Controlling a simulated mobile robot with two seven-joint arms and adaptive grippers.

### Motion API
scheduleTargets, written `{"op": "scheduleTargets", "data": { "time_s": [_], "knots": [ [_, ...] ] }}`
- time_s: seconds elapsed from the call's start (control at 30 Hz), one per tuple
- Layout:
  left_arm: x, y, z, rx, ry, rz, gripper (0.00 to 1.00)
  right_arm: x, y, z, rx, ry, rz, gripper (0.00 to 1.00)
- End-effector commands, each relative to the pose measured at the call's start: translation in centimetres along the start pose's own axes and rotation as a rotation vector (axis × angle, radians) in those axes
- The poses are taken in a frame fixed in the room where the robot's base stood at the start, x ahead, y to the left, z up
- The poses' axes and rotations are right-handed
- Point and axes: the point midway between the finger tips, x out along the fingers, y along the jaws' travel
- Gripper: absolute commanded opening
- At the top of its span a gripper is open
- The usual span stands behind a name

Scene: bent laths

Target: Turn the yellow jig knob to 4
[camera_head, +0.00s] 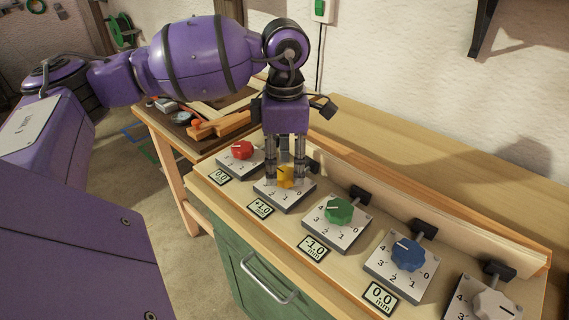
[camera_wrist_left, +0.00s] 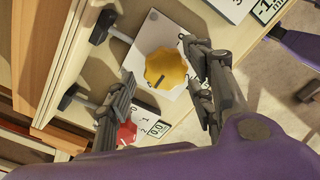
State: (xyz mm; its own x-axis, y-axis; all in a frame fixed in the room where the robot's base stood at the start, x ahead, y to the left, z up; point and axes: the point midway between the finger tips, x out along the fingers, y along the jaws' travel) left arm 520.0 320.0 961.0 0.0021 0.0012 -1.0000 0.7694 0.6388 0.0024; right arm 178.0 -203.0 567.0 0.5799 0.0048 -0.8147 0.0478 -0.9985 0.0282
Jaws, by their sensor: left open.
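The yellow knob (camera_head: 286,177) sits on a light square dial plate (camera_head: 290,199) with printed numbers, second from the left in the row. In the left wrist view the yellow knob (camera_wrist_left: 165,68) shows a dark pointer mark on its lower-left side. I cannot tell which number it points to. My left gripper (camera_head: 285,182) points down over this knob, open, with a finger on either side. In the left wrist view my left gripper (camera_wrist_left: 162,65) has its fingertips beside the knob; whether they touch it is unclear. My right gripper is not in view.
A red knob (camera_head: 241,149) is left of the yellow one; green (camera_head: 338,210), blue (camera_head: 408,254) and white (camera_head: 494,305) knobs are to its right. The display (camera_head: 261,208) before the yellow dial reads +1.0. Dark clamps (camera_head: 359,195) stand behind the dials. A tool table (camera_head: 180,140) is behind left.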

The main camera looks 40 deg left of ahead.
Motion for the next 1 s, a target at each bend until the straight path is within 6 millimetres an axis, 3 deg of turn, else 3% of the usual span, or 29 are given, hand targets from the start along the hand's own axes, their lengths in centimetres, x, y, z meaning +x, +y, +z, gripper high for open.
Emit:
{"op": "scheduleTargets", "data": {
  "time_s": [0.3,0.5,0.7,1.0],
  "knots": [
    [-6.6,0.1,0.0,-0.001,-0.004,0.004,0.49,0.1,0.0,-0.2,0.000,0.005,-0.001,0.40],
    [-9.9,0.2,0.0,-0.002,-0.004,0.005,0.49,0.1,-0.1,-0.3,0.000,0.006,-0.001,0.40],
    [-11.2,0.1,-0.1,-0.001,-0.001,0.002,0.49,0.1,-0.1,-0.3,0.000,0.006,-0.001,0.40],
    [-11.2,0.1,-0.1,-0.001,0.000,0.002,0.49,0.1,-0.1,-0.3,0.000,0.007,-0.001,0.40]
  ]
}}
